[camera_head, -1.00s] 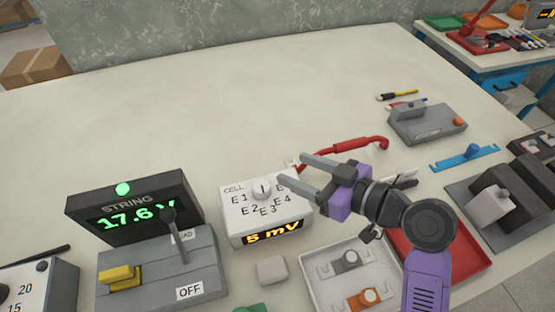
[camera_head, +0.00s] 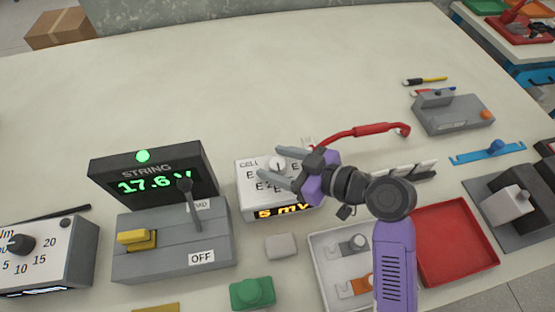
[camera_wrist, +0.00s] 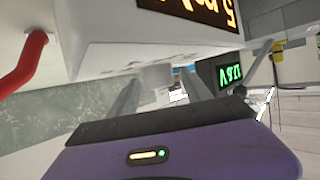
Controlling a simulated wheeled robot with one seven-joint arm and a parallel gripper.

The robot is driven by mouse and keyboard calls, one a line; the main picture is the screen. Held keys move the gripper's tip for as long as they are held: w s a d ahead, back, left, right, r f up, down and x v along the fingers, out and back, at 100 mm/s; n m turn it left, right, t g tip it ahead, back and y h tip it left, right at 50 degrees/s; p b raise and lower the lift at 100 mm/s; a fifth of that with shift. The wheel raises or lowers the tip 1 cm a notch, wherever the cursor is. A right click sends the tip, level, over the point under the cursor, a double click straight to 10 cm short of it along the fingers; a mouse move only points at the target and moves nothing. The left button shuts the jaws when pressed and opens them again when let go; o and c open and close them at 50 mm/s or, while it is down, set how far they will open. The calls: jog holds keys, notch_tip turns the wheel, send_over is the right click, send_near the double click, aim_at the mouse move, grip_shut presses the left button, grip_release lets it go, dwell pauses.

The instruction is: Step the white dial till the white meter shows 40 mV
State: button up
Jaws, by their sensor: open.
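The white meter (camera_head: 247,208) is a white box marked CELL, with a lit orange display (camera_head: 282,212) at its front that reads 5 mV, partly covered by my gripper. The white dial (camera_head: 278,163) sits on its top among labels beginning with E, several of them hidden now. My gripper (camera_head: 263,164) is open, its two fingers over the meter's top close to the dial. In the wrist view the dial (camera_wrist: 156,77) shows between the two fingers, with the meter's display (camera_wrist: 190,10) upside down above. I cannot tell whether a finger touches the dial.
A STRING meter (camera_head: 150,172) reading 17.6 V stands left, behind a grey switch box (camera_head: 172,246) with a lever. A white tray (camera_head: 318,262) and a red tray (camera_head: 455,245) lie in front.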

jog(key=shift+c, duration=0.5)
grip_shut()
jog(key=shift+m+t, duration=0.3)
jog(key=shift+m, duration=0.1)
jog(key=shift+s+a+r+m+t+h+p, duration=0.1)
jog(key=shift+m+t+h+p, duration=0.4)
jog(key=shift+t+p, duration=0.1)
jog(key=m+t+h+p, duration=0.2)
jog(key=shift+r+m+p, duration=0.2)
jog(key=shift+m+p, duration=0.1)
jog(key=shift+p, duration=0.05)
jog(key=m+t+h+p, duration=0.2)
jog(key=h+p, duration=0.1)
jog(key=p, duration=0.1)
jog(key=shift+m+p, duration=0.4)
jog(key=shift+f+m+h+p, duration=0.1)
jog(key=shift+m+h+p, duration=0.45)
jog(key=shift+p, duration=0.3)
jog(key=shift+f+m+t+h+p, duration=0.15)
jog(key=shift+m+t+h+p, duration=0.2)
jog(key=shift+h+p, duration=0.1)
